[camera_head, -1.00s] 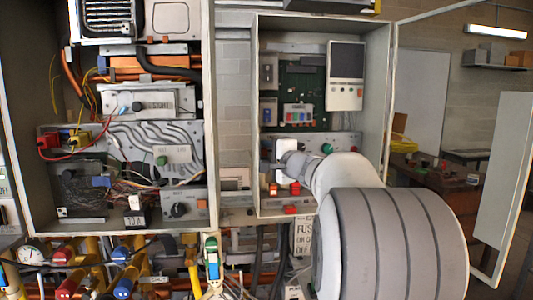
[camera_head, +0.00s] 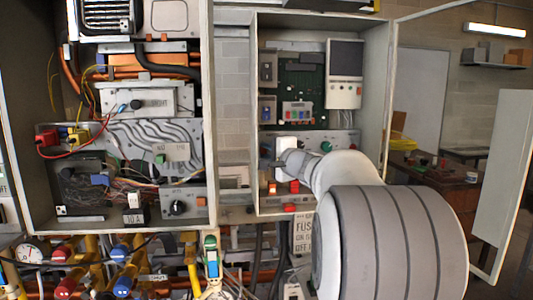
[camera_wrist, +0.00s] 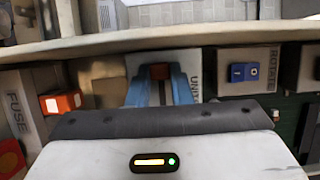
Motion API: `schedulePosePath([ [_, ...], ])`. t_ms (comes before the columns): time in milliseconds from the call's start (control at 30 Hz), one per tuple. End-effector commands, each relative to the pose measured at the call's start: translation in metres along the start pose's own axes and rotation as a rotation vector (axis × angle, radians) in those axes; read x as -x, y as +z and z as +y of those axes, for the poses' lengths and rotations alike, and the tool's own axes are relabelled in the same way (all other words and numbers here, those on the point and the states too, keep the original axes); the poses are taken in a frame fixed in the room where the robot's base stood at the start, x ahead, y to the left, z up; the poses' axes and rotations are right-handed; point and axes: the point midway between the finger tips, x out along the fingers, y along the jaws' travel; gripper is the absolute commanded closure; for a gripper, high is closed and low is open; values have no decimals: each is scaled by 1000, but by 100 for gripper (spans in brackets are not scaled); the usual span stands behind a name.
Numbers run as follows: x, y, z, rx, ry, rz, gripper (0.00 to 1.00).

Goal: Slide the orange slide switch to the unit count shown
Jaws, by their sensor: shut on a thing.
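The orange slide switch (camera_wrist: 160,72) shows in the wrist view as a dark orange knob on a pale plate marked UNI..., the rest of the word being cut off. My gripper (camera_wrist: 164,86) has its two blue fingers on either side of the knob, shut on it. In the head view my gripper (camera_head: 283,160) reaches to the lower left part of the right cabinet, and my arm hides the switch there. I cannot read the switch's position or the shown unit count.
In the wrist view an orange-red button (camera_wrist: 60,102) is left of my fingers, by a FUSE label (camera_wrist: 18,118). A blue switch (camera_wrist: 243,72) by a ROTATE label is at right. A pale cabinet edge (camera_wrist: 120,42) crosses behind. In the head view a display unit (camera_head: 345,75) hangs above.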

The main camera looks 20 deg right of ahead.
Motion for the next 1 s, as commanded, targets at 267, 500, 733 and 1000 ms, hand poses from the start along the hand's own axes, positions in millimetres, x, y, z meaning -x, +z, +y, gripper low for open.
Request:
schedulePosePath([
  [267, 11, -27, 2, 1, -1, 1, 100],
  [500, 11, -26, 1, 0, 1, -1, 100],
  [733, 11, -26, 0, 0, 1, -1, 63],
  [1000, 11, -26, 0, 0, 0, -2, 58],
])
